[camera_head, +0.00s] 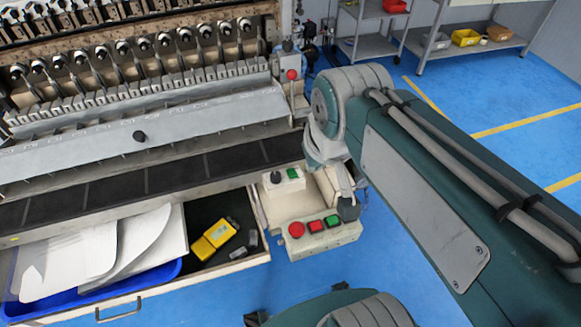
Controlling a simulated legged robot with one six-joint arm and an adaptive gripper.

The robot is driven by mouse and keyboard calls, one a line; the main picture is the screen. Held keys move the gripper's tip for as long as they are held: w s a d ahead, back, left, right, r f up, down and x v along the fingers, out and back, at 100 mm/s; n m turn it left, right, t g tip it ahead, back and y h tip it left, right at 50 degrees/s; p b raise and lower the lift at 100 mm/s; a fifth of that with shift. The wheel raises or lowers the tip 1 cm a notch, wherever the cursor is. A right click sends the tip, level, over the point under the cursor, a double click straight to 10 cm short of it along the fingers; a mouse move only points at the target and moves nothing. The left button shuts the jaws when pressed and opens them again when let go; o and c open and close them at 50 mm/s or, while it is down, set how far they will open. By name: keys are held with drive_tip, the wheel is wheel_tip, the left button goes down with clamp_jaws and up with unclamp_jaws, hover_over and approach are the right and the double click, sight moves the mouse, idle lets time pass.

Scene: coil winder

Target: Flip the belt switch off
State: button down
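A small light-coloured switch box (284,182) with a dark knob and a green part stands at the right end of the dark belt (170,172). I cannot tell the knob's setting from here. Which control is the belt switch is not marked legibly. Just in front is a pale control panel (335,240) with a large red button, a red square button and a green one. My gripper (347,205) points down just right of the switch box, close to the panel's right end. My arm partly covers it, and its opening is too small to tell.
The winding machine (140,75) fills the upper left. A red-knobbed lever (292,75) stands behind the switch box. An open drawer (225,268) holds a blue tray with white sheets and a yellow tool (215,240). Shelves (440,40) stand at the back; blue floor at right is clear.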

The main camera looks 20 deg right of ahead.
drive_tip(key=w+d+g, duration=0.1)
drive_tip(key=w+g, duration=0.2)
drive_tip(key=w, duration=0.3)
drive_tip(key=g, duration=0.4)
hover_over(293, 174)
drive_tip(key=w, duration=0.3)
drive_tip(key=shift+w+d+f, duration=0.1)
drive_tip(key=shift+w+f, duration=0.1)
drive_tip(key=shift+f, duration=0.7)
drive_tip(key=shift+f, duration=0.1)
drive_tip(key=x, duration=1.3)
drive_tip(key=shift+f, duration=0.45)
